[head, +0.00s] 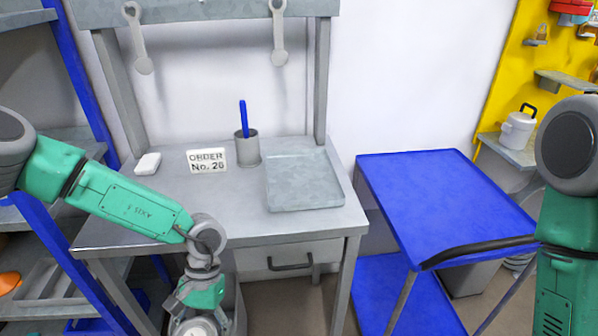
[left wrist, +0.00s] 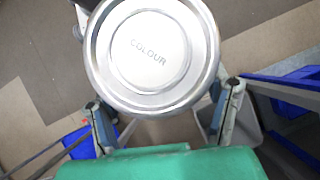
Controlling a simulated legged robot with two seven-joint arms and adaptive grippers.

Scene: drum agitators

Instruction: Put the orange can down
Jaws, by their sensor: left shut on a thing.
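A can (left wrist: 152,52) with a round silver lid reading "COLOUR" fills the top middle of the left wrist view. Its side wall is hidden, so I cannot see its colour. My left gripper (left wrist: 160,104) is shut on this can, one finger on each side. In the head view the left arm reaches down in front of the workbench, and a silver round top (head: 199,326) shows at the bottom edge below the wrist. My right arm stands at the right edge of the head view, with its gripper out of view.
The grey workbench (head: 225,221) holds a white block, an "ORDER No. 20" sign (head: 207,161), a cup (head: 247,149) with a blue stick and a grey tray (head: 345,190). The blue cart (head: 440,200) has a bare top. Shelves stand left, with an orange object (head: 9,283).

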